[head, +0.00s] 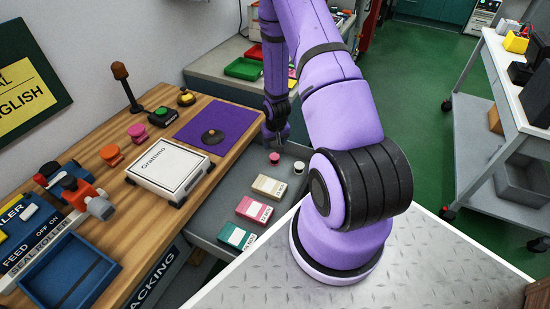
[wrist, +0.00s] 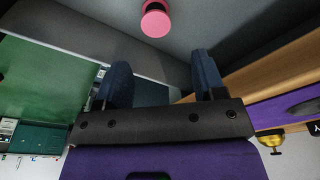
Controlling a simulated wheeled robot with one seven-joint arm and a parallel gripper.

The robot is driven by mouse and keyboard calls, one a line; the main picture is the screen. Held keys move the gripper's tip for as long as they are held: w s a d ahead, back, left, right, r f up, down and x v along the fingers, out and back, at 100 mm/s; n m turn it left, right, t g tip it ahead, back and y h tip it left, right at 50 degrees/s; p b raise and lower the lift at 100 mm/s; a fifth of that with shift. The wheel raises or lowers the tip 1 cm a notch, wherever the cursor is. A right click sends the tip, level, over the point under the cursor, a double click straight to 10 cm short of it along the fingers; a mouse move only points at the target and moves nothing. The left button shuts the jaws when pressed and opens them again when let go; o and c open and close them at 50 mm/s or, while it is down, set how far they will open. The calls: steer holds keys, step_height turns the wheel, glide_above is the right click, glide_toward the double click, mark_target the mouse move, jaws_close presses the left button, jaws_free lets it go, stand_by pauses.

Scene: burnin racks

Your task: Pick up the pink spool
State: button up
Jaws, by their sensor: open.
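The pink spool (head: 274,158) sits in the open grey drawer (head: 205,228) under the bench, beside a white spool (head: 298,168). In the wrist view the pink spool (wrist: 155,22) shows at the top, beyond the fingertips and apart from them. My gripper (head: 277,138) hangs over the drawer's far part, a little above and behind the pink spool in the head view. In the wrist view my gripper (wrist: 163,75) has its two dark fingers apart, with nothing between them.
Beige (head: 269,187), pink (head: 254,210) and green (head: 236,236) boxes lie in the drawer. The wooden bench (head: 222,176) with a purple mat (head: 190,128) and a white scale (head: 168,168) borders the drawer on the left. A grey cart (head: 490,150) stands at the right.

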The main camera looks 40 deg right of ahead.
mark_target(275, 157)
steer(key=shift+w+d+f, duration=0.2)
steer(key=shift+f, duration=1.65)
steer(key=shift+w+d+f, duration=0.2)
steer(key=shift+d+f, duration=0.05)
steer(key=shift+f, duration=1.6)
steer(key=shift+w+d+f, duration=0.2)
steer(key=shift+f, duration=1.65)
steer(key=shift+c, duration=0.4)
steer(key=c, duration=0.7)
